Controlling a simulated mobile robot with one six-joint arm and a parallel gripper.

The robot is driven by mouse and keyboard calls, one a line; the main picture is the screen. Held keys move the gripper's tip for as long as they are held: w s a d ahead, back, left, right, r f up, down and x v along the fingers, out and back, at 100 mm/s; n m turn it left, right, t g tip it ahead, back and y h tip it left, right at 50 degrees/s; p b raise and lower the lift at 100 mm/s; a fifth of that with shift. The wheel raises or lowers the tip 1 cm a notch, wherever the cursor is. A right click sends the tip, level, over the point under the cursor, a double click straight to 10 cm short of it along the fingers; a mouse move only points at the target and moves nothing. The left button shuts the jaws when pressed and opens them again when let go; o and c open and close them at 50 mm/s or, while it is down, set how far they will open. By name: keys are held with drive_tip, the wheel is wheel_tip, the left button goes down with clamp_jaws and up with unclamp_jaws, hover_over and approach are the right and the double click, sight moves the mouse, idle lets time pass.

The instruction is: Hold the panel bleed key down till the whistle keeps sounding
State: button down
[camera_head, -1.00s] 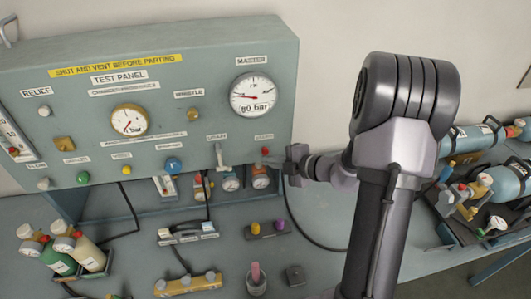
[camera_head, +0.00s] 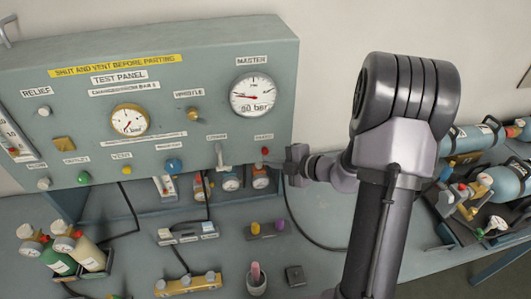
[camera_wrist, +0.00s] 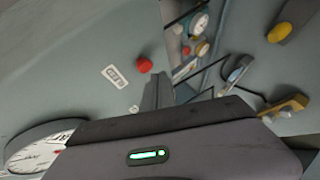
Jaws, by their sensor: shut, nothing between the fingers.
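The grey-green test panel (camera_head: 60,120) stands at the left in the head view. A small red key (camera_head: 265,151) sits under a label at its lower right; the label is too small to read surely. In the wrist view the red key (camera_wrist: 144,65) stands out from the panel face beside its label. My gripper (camera_head: 287,167) is shut and empty, just right of the red key and apart from it. Its fingers (camera_wrist: 158,91) show below and right of the key in the wrist view. The brass whistle fitting (camera_head: 193,115) is under its label. Sounding cannot be seen.
A grey lever (camera_head: 220,156) is left of the red key. The master gauge (camera_head: 253,95) is above it, and a smaller gauge (camera_head: 130,121) is farther left. Small regulators stand under the panel. Cylinders (camera_head: 507,181) lie at the right; a black hose runs below my gripper.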

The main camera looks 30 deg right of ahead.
drive_tip(key=shift+w+d+p, duration=0.1)
drive_tip(key=shift+w+p, duration=0.3)
drive_tip(key=shift+w, duration=0.05)
drive_tip(key=shift+w+d+p, duration=0.2)
drive_tip(key=shift+w+p, duration=0.2)
drive_tip(key=shift+w, duration=0.15)
idle(1.7)
drive_tip(key=shift+s, duration=0.1)
idle(2.3)
drive_tip(key=shift+s+a, duration=0.3)
drive_tip(key=shift+s, duration=0.55)
drive_tip(key=shift+s, duration=0.1)
drive_tip(key=shift+s+a+p, duration=0.1)
drive_tip(key=shift+s+a, duration=0.15)
drive_tip(key=shift+s, duration=0.55)
drive_tip(key=shift+s+a+p, duration=0.15)
drive_tip(key=shift+s+a, duration=0.05)
drive_tip(key=shift+s, duration=0.55)
drive_tip(key=shift+s+a+p, duration=0.1)
drive_tip(key=shift+s+a, duration=0.15)
drive_tip(key=shift+s, duration=0.55)
